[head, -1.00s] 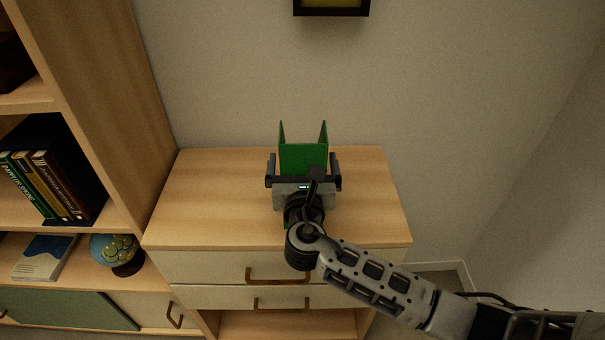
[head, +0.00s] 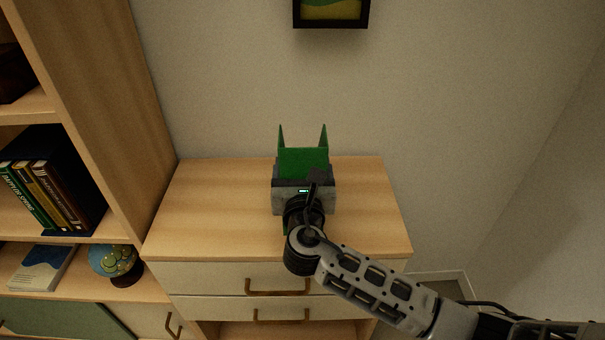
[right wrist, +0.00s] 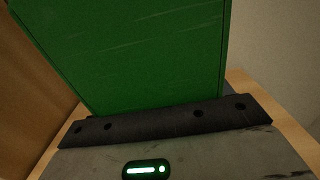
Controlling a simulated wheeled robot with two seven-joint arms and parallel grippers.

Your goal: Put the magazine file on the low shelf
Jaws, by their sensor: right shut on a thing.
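The green magazine file (head: 303,161) stands upright on top of the wooden drawer cabinet (head: 365,215). Its two pointed side walls stick up at the back. My right gripper (head: 303,184) is shut on the magazine file from the front and hides its lower part. In the right wrist view the magazine file (right wrist: 125,55) fills the space in front of the gripper. The low shelf (head: 280,330) seems to be the open bay under the cabinet's two drawers, cut off by the lower picture edge. My left gripper is not in view.
A bookcase (head: 115,90) stands close on the left, with books (head: 55,190), a globe (head: 115,262) and a flat blue-and-white book (head: 42,267). Drawer handles (head: 278,288) stick out of the cabinet front. A framed picture (head: 331,11) hangs on the wall behind. The cabinet top is otherwise clear.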

